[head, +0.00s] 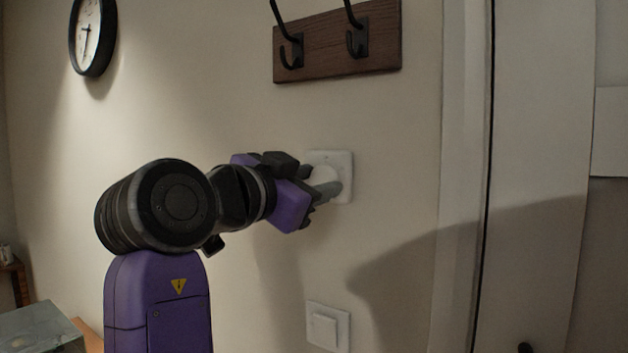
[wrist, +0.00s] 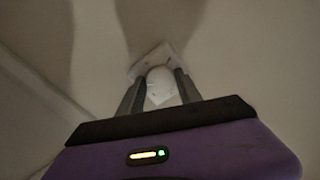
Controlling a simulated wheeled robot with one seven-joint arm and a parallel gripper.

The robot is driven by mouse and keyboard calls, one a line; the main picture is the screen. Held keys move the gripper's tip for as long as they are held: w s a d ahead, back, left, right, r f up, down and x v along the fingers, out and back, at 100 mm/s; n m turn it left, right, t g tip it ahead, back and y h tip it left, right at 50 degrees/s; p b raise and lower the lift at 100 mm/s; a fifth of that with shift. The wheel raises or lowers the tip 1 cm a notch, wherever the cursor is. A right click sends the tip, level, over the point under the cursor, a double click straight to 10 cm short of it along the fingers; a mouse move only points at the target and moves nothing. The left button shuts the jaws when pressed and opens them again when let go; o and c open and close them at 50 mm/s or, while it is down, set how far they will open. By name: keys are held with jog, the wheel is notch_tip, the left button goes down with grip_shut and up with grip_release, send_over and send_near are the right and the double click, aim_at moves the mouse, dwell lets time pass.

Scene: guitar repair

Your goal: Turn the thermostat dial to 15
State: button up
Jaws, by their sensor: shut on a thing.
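The thermostat is a white square plate (head: 343,160) on the beige wall, with a round white dial (head: 323,175) at its middle. My gripper (head: 322,180) reaches it from the left, with one grey finger on each side of the dial. In the wrist view the dial (wrist: 161,82) sits between the two fingers of my gripper (wrist: 160,84), and the plate (wrist: 164,52) shows behind it, turned at an angle. My gripper is shut on the dial. The scale numbers and the dial's setting cannot be read.
A white light switch (head: 327,326) is on the wall below. A wooden rack with black hooks (head: 338,45) hangs above, and a black-rimmed clock (head: 90,35) at the upper left. A door frame (head: 465,180) stands to the right. A grey-topped surface (head: 40,330) is at the lower left.

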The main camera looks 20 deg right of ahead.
jog(key=n+p, duration=0.2)
jog(key=n, duration=0.3)
jog(key=shift+r, duration=0.15)
jog(key=n+p, duration=0.3)
jog(key=n, duration=0.2)
jog(key=shift+n, duration=0.3)
dwell(0.4)
jog(key=o, duration=1.3)
jog(key=shift+o, duration=0.2)
jog(key=shift+s, duration=0.1)
jog(key=b+v, duration=0.2)
jog(key=v, duration=0.5)
jog(key=shift+s+a, duration=0.25)
